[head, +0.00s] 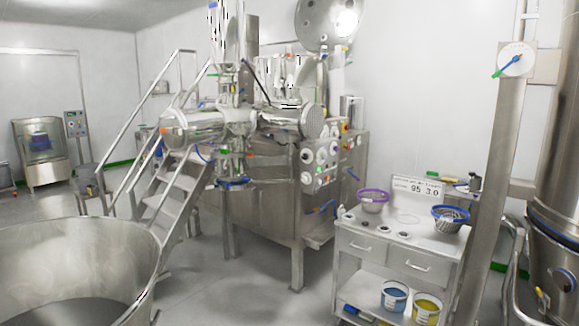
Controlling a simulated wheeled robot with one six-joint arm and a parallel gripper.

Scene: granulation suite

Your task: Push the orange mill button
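A large steel machine (265,185) stands in the middle of the head view, with horizontal cylinders and a vertical column on top. Its control face (320,180) on the right end carries several round dials and small coloured buttons. Small orange spots show at the end of the left cylinder (163,131) and on the column's lower part (249,155). They are too small to tell which one, if any, is the mill button. My gripper is not in view.
A steel staircase (160,200) with handrails stands left of the machine. A big steel bowl (125,262) fills the front left. A white drawer cart (385,250) with a purple-rimmed bowl (373,206) and a blue-rimmed sieve (451,224) stands front right. Free floor (230,285) lies between.

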